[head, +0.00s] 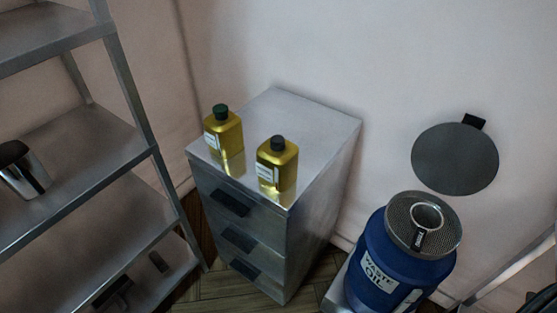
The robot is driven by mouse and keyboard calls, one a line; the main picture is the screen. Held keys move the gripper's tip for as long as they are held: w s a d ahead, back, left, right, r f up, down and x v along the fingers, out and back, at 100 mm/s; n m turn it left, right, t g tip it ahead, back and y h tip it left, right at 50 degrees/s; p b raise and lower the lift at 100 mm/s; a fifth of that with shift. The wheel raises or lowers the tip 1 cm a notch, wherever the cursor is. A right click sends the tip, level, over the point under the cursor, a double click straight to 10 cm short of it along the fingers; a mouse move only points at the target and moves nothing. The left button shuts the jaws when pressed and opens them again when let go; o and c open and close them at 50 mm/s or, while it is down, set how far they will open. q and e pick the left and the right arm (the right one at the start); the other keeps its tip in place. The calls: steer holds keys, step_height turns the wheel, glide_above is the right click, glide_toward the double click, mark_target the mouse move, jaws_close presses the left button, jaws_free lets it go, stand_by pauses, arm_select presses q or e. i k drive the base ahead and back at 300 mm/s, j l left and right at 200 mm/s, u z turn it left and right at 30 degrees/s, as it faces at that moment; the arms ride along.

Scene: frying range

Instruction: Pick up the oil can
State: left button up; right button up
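Two gold oil cans stand upright on top of a metal drawer cabinet (325,125). The left oil can (232,138) has a dark green cap and a pale label, and stands near the cabinet's left edge. The right oil can (287,174) has a black cap and a pale label, and stands closer to the front edge. A gap separates the two cans. Neither of my grippers can be made out in the head view.
A metal shelf rack (140,125) stands at left, with a partly cut-off metallic and black object (22,172) on it. A blue waste oil drum (385,262) stands at right, below a dark round disc (455,160) against the wall. The cabinet top's back is clear.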

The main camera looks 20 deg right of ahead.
mark_target(277, 158)
steer(key=i+j, duration=0.15)
steer(key=j, duration=0.2)
steer(key=i+j, duration=0.2)
steer(key=j, duration=0.15)
steer(key=i+j, duration=0.15)
steer(key=j, duration=0.2)
steer(key=i+j, duration=0.15)
steer(key=j, duration=0.2)
steer(key=i+j, duration=0.15)
steer(key=j, duration=0.2)
steer(key=z, duration=1.2)
